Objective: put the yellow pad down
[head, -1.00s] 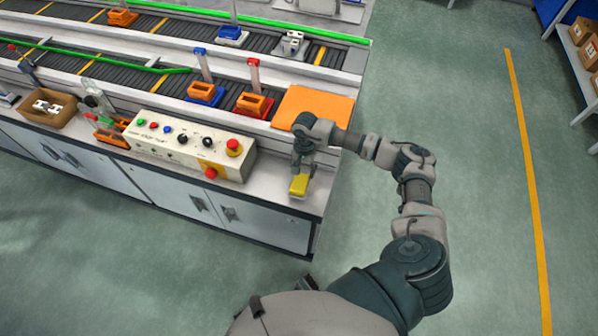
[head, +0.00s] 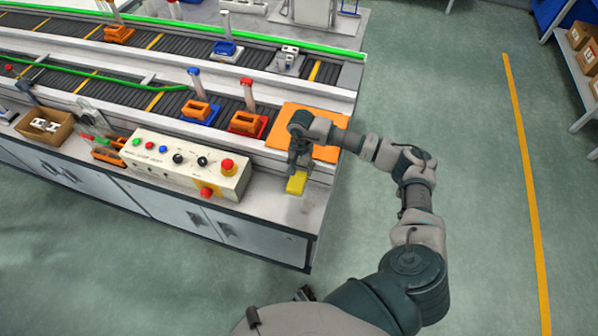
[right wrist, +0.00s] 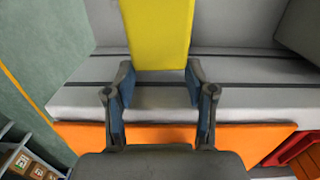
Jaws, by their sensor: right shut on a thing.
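The yellow pad (head: 296,184) is in my right gripper (head: 299,168), which points down over the grey counter top (head: 282,207), in front of the orange board (head: 325,153). In the right wrist view the yellow pad (right wrist: 158,32) stands out beyond the fingertips of my right gripper (right wrist: 159,76), which is shut on it. Whether the pad's lower end touches the counter or hangs just above it, I cannot tell. My left gripper is not in view.
The control box (head: 187,166) with buttons stands on the counter left of the pad. Orange fixtures on blue (head: 199,112) and red (head: 247,123) bases stand behind it. Bare counter surrounds the pad, ending at the front and right edges.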

